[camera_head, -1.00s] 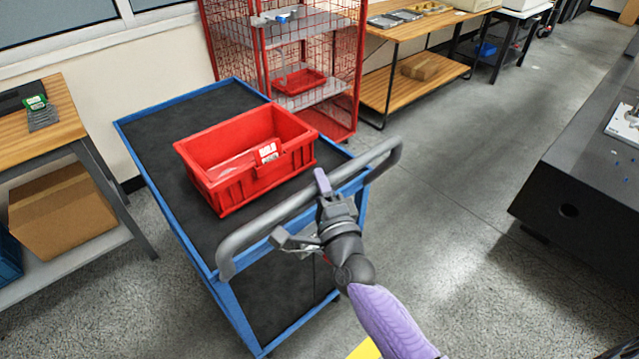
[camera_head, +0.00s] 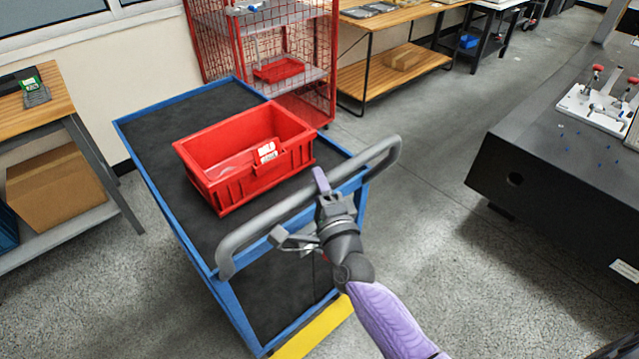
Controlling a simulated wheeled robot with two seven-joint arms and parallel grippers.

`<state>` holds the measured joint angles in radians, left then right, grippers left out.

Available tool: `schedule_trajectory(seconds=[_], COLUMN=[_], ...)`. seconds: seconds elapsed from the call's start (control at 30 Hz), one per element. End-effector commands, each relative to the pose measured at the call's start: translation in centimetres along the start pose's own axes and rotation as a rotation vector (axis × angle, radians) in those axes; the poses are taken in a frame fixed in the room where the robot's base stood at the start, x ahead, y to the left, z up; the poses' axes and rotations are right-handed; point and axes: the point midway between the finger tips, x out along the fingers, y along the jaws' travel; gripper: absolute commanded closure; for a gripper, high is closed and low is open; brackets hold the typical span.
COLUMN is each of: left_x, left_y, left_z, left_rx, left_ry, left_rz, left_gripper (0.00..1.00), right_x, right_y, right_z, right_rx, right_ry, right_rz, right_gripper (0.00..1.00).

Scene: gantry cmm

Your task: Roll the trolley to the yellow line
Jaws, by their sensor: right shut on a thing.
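The trolley (camera_head: 160,112) has a blue frame, dark decks and a grey push handle (camera_head: 255,227) on its near side. A red bin (camera_head: 225,193) with a white label sits on its top deck. My right gripper (camera_head: 318,205) is shut on the handle, right of its middle. The yellow line (camera_head: 318,330) shows on the floor at the bottom, beside the trolley's near lower edge and partly hidden by the trolley and my arm. Whether any wheel touches it is hidden. My left gripper is not in view.
A wooden bench (camera_head: 40,118) with a cardboard box (camera_head: 55,188) below stands at left. A red mesh cage (camera_head: 318,60) stands behind the trolley, with another wooden bench (camera_head: 400,22) beyond. A dark machine base (camera_head: 530,150) stands at right. Grey floor between is clear.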

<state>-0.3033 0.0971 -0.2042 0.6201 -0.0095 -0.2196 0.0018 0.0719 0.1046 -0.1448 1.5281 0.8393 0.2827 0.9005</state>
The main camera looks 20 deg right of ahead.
Motion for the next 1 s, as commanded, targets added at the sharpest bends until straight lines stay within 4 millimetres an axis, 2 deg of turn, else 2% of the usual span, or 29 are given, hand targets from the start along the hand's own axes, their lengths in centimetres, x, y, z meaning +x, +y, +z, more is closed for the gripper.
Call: schedule_trajectory(seconds=[0.47, 0.5, 0.67, 0.9, 1.0], left_x=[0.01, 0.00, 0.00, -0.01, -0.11], left_y=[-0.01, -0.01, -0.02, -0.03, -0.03], left_z=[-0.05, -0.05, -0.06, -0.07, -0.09], left_rx=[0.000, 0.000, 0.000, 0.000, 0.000], left_ry=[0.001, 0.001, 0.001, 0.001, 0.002], left_rz=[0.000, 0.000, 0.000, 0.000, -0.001], left_gripper=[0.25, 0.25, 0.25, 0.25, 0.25], right_x=[-0.03, -0.03, -0.01, 0.00, -0.58], right_y=[0.09, 0.09, 0.04, -0.01, 0.02], right_z=[0.01, 0.01, 0.01, 0.00, -0.01], right_rx=[0.000, 0.000, 0.000, 0.000, 0.000], right_ry=[-0.001, -0.001, -0.001, 0.000, 0.000], right_rz=[0.003, 0.003, 0.001, 0.000, 0.001], right_gripper=[1.00, 0.62, 0.29, 0.29, 0.29])
